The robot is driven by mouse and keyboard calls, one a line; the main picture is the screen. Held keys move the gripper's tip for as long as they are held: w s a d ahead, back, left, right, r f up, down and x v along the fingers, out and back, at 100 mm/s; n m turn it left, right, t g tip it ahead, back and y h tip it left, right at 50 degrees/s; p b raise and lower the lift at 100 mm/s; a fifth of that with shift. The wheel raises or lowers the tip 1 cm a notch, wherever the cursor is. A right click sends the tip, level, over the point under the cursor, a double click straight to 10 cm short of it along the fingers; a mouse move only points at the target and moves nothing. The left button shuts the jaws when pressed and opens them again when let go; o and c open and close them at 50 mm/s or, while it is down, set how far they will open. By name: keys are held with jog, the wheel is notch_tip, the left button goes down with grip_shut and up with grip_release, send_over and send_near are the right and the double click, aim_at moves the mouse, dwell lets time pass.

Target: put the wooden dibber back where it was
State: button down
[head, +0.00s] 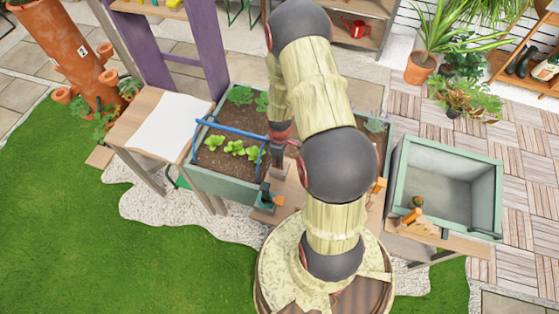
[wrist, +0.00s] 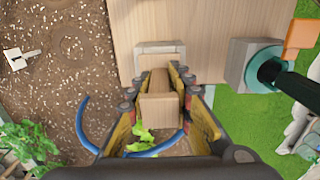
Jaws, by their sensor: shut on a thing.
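My gripper (wrist: 158,84) is shut on a light wooden block-like piece, taken to be the wooden dibber (wrist: 160,106); only part of it shows between the fingers. A grey square holder (wrist: 160,47) lies just beyond the fingertips at the edge of the wooden top. I cannot tell whether the dibber touches it. In the head view my gripper (head: 281,140) points down above the right part of the planter, by a small grey block (head: 282,169). The dibber cannot be made out there.
Another grey block (wrist: 240,62) carries a teal and black tool (wrist: 268,68), with an orange piece beside it. The soil planter (head: 222,186) has seedlings and a blue hoop (head: 225,126). A grey-green bin (head: 450,150) stands at right. A pale sheet (head: 172,125) lies on the left table.

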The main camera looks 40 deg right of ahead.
jog(key=c, duration=1.6)
grip_release()
notch_tip(320, 180, up, 12)
jog(key=shift+r+p, duration=0.15)
jog(key=shift+p, duration=0.3)
jog(key=a+r+m+t, duration=0.1)
jog(key=a+r, duration=0.4)
jog(key=r, duration=0.6)
jog(key=a+r+m+t, duration=0.2)
jog(key=a+r, duration=0.3)
jog(key=r, duration=0.6)
jog(key=s+a+r+m+t, duration=0.1)
jog(key=s+a+r, duration=0.2)
jog(key=s+r, duration=0.1)
jog(key=s+a+r+m, duration=0.1)
jog(key=s+a+r, duration=0.2)
jog(key=s+r, duration=0.1)
jog(key=s+a+r+m+t, duration=0.1)
jog(key=s+a+r, duration=0.3)
jog(key=r, duration=0.1)
jog(key=shift+r+t, duration=0.3)
jog(key=shift+r, duration=0.1)
